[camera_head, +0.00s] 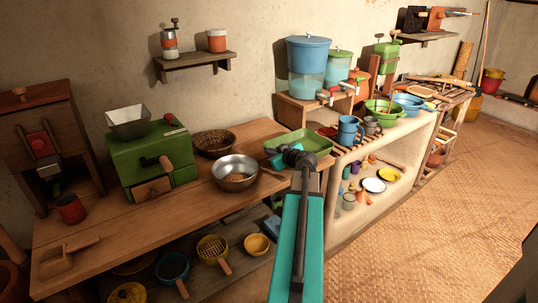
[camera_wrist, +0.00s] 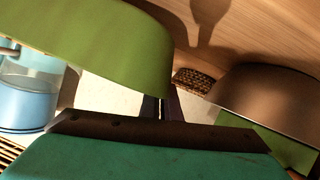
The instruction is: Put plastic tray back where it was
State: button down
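The plastic tray (camera_head: 314,140) is green and shallow, with a raised rim. In the head view it shows at the right end of the wooden table, beside the metal bowl. In the wrist view its green side (camera_wrist: 95,45) fills the upper left, close to the camera. My gripper (camera_head: 287,156) is at the tray's near left edge; its dark fingers (camera_wrist: 163,105) meet the tray's end in the wrist view. It appears shut on the tray's rim. My wrist partly hides the fingertips and the tray's near edge in the head view.
The metal bowl (camera_head: 235,172) and a woven basket (camera_head: 213,142) stand left of the tray. Blue mugs (camera_head: 348,131) on a slatted rack stand to its right, below the blue water dispenser (camera_head: 308,60). The table's front left (camera_head: 130,232) has bare wood.

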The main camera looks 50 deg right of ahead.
jog(key=shift+w+d+f+p, duration=0.15)
jog(key=shift+w+d+p, duration=0.15)
jog(key=shift+w+d, duration=1.25)
jog(key=shift+w+a, duration=0.1)
jog(key=shift+f, duration=1.9)
jog(key=c, duration=2)
grip_release()
jog(key=shift+r+p, duration=0.2)
jog(key=shift+p, duration=0.1)
jog(key=shift+s+a+r, duration=0.1)
jog(key=shift+s+a, duration=0.25)
jog(key=shift+s, duration=0.25)
jog(key=shift+b+v, duration=0.85)
jog(key=shift+v, duration=4.5)
